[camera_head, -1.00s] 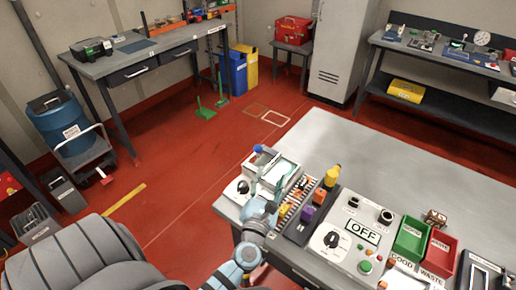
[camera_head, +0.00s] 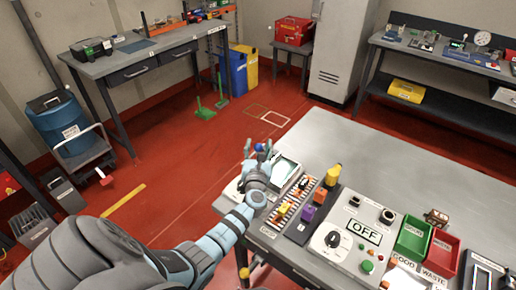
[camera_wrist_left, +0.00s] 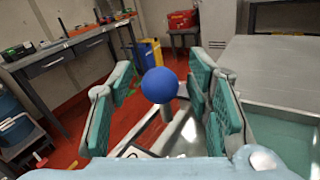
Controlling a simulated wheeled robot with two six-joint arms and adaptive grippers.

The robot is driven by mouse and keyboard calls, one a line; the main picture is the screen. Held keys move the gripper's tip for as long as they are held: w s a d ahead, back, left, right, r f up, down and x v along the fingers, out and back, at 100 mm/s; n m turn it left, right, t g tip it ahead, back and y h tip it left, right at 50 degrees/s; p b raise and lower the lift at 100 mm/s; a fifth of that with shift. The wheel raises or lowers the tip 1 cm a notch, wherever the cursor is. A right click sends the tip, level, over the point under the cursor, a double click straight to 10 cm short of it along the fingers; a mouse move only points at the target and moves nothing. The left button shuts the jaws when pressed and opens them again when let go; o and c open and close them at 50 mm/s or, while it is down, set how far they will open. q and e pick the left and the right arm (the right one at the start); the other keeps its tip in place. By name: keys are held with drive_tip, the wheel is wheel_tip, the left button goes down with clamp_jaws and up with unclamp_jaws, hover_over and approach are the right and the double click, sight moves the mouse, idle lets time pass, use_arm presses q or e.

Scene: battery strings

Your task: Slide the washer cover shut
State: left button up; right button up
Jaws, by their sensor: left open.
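The washer (camera_head: 287,168) stands at the left end of the grey table, and its pale teal basin shows uncovered. In the left wrist view the basin (camera_wrist_left: 285,142) is at the lower right. A blue ball knob (camera_wrist_left: 159,85) stands on a post above a shiny metal plate (camera_wrist_left: 186,132) that looks like the cover, to the left of the basin. My left gripper (camera_head: 257,156) is over the washer's left side. Its teal pads are open on both sides of the knob, with gaps visible. My arm hides part of the washer. My right gripper is out of view.
Right of the washer are a rack of small coloured parts (camera_head: 285,205), a control panel marked OFF (camera_head: 348,240), and green (camera_head: 411,236) and red (camera_head: 440,252) bins. The table's far part (camera_head: 400,165) is bare.

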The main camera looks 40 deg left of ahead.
use_arm(q)
drive_tip(key=shift+c, duration=0.5)
clamp_jaws()
drive_tip(key=d, duration=0.8)
drive_tip(key=shift+d+f+b, duration=0.1)
drive_tip(key=shift+b, duration=0.2)
